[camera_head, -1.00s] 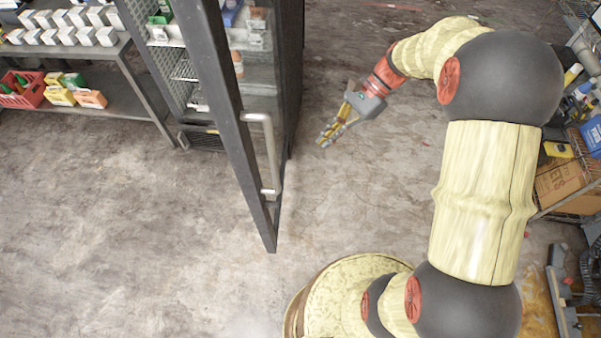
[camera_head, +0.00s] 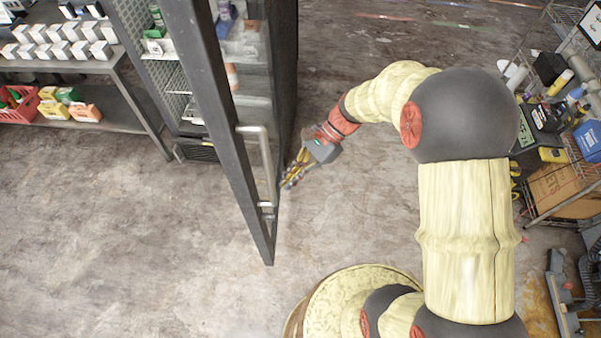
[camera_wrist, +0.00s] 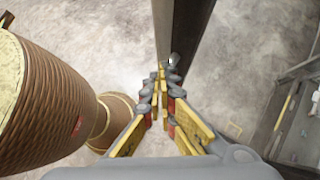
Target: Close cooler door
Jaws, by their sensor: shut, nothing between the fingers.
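The cooler door (camera_head: 203,75) is a dark-framed glass door standing open, swung out from the cooler (camera_head: 150,75). A light vertical bar handle (camera_head: 266,165) is on it near its free edge. My gripper (camera_head: 287,184) is shut and empty, at the right side of the door close to the handle and free edge. In the wrist view the fingertips (camera_wrist: 164,72) point at the dark door frame (camera_wrist: 180,30). Whether they touch the door I cannot tell.
Shelves with white boxes (camera_head: 60,40) and a red crate (camera_head: 20,106) stand left of the cooler. A wire rack with a cardboard box (camera_head: 560,188) stands at the right. The floor (camera_head: 120,230) in front of and left of the door is clear.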

